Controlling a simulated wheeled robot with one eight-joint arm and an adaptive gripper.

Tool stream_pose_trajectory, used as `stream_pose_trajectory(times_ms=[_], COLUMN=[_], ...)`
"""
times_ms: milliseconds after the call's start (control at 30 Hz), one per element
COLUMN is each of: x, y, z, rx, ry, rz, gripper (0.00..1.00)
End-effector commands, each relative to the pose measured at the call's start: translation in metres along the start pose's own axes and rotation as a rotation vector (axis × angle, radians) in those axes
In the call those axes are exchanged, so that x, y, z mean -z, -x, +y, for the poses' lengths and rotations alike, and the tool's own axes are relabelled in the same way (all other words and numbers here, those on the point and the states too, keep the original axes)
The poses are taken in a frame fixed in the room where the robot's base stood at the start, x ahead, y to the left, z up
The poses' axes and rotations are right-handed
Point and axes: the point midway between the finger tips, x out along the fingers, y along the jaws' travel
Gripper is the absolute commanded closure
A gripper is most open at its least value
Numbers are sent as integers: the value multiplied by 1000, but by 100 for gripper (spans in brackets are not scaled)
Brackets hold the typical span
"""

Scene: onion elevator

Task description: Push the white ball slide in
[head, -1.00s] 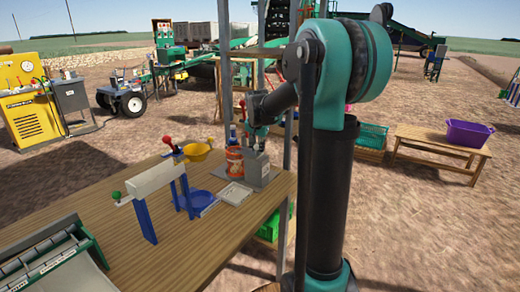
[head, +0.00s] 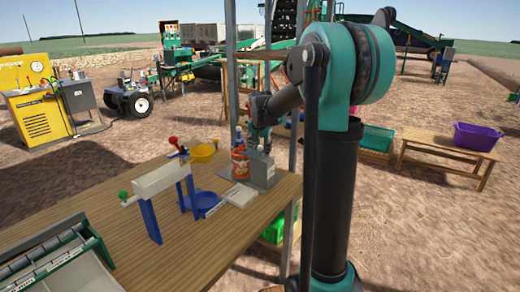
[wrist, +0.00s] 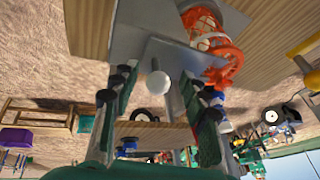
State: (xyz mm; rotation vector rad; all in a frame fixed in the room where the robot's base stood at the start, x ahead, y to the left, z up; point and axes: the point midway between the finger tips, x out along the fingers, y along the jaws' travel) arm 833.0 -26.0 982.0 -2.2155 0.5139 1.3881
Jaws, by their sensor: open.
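The white ball (wrist: 158,82) is a small round knob on a short stem in the wrist view. It sits on a grey metal box (wrist: 178,52), which also stands at the table's right end in the head view (head: 262,172). My gripper (wrist: 158,92) is open, with one dark-tipped finger on each side of the ball. Whether a finger touches the ball cannot be told. In the head view my gripper (head: 262,140) is small, just above the grey box, and the ball itself cannot be made out.
An orange-red netted item (head: 240,163) stands right beside the box. A grey post (head: 292,200) rises close to the box.

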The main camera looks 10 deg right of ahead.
Motion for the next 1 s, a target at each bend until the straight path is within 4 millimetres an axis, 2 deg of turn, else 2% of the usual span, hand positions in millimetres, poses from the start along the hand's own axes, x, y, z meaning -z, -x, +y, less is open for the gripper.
stream_pose_trajectory(times_ms=[233, 1000], x=[1, 21], y=[4, 52], z=[0, -11], rx=[0, 0], ry=[0, 0], rz=[0, 0], gripper=[55, 55])
